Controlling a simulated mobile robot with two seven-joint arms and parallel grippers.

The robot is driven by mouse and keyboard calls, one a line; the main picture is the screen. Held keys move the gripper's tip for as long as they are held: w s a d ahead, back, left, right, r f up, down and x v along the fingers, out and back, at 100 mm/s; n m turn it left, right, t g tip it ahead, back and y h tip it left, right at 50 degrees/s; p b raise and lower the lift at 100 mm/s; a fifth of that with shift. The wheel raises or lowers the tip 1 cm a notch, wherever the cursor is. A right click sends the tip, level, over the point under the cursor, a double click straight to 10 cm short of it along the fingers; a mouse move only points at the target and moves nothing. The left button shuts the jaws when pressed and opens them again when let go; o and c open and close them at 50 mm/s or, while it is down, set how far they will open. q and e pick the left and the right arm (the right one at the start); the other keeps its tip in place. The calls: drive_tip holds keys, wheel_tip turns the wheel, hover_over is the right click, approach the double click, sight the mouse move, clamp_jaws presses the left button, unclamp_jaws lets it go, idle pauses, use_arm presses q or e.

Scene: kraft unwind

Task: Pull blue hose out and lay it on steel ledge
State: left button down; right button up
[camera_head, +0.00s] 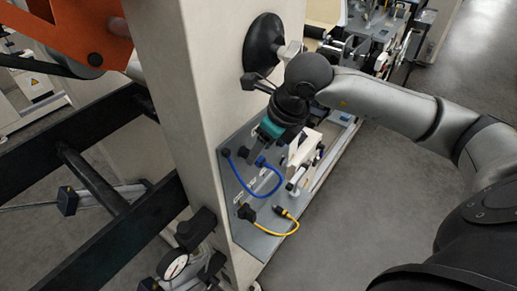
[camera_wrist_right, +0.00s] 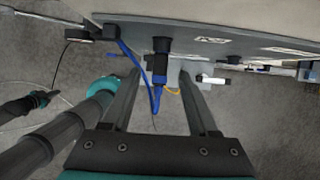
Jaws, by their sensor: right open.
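The blue hose (camera_head: 277,187) curves in a loop by the grey steel plate at the foot of the column, with dark fittings at its ends. In the right wrist view the blue hose (camera_wrist_right: 156,100) hangs from a dark and blue connector between my fingers. My right gripper (camera_head: 258,150) is just above the hose's upper end. In the wrist view its fingers (camera_wrist_right: 160,75) stand apart on either side of the connector, with no clear contact. A grey ledge-like plate (camera_head: 241,183) runs beneath the fittings; I cannot tell whether it is the steel ledge. My left gripper is not seen.
A yellow hose (camera_head: 270,231) loops below the blue one. A beige column (camera_head: 205,75) with a black round knob (camera_head: 263,45) stands close beside my right arm. A gauge (camera_head: 173,266) and black bars are at lower left. Open floor (camera_head: 370,195) lies to the right.

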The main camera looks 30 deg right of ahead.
drive_tip(key=shift+x, duration=0.8)
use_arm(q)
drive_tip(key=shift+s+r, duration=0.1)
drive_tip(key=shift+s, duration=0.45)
use_arm(e)
drive_tip(key=shift+w+f, duration=0.15)
drive_tip(key=shift+f, duration=0.1)
clamp_jaws()
drive_tip(key=c, duration=0.7)
unclamp_jaws()
clamp_jaws()
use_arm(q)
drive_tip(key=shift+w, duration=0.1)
